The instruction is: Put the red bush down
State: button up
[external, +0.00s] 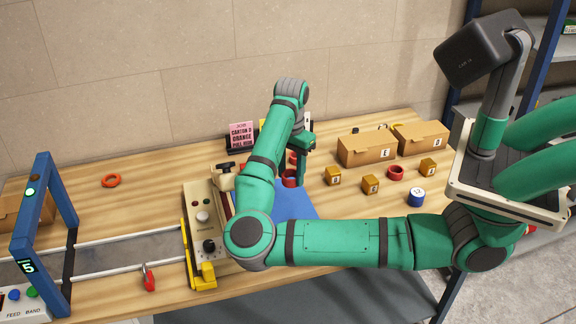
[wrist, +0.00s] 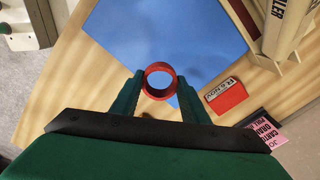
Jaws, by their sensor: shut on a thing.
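The red bush (wrist: 160,95), a short red ring, is between the two fingertips of my gripper (wrist: 159,77) in the wrist view. The gripper is shut on its sides, and its open bore faces the camera. In the external view the bush (external: 289,182) shows below my gripper (external: 297,170), at the back edge of the blue mat (external: 292,206). The mat also shows beneath and beyond the bush in the wrist view (wrist: 190,35). I cannot tell whether the bush touches the surface. My arm hides part of the mat.
Another red ring (external: 395,173) lies to the right, among small tan blocks (external: 371,184) and a blue round piece (external: 416,197). Cardboard boxes (external: 367,150) stand behind. A beige control box (external: 207,225) is left of the mat. A red labelled block (wrist: 228,97) lies near the gripper.

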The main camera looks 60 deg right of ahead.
aim_at(282, 196)
jog(key=w+f, duration=0.1)
jog(key=f, duration=0.1)
jog(key=w+d+f, duration=0.1)
jog(key=w+f, duration=0.1)
jog(key=shift+w+f, duration=0.2)
jog(key=shift+f, duration=1.45)
jog(key=shift+f, duration=0.15)
jog(key=o, duration=1)
notch_tip(282, 196, up, 12)
jog(key=shift+r, duration=0.2)
jog(key=shift+d, duration=0.1)
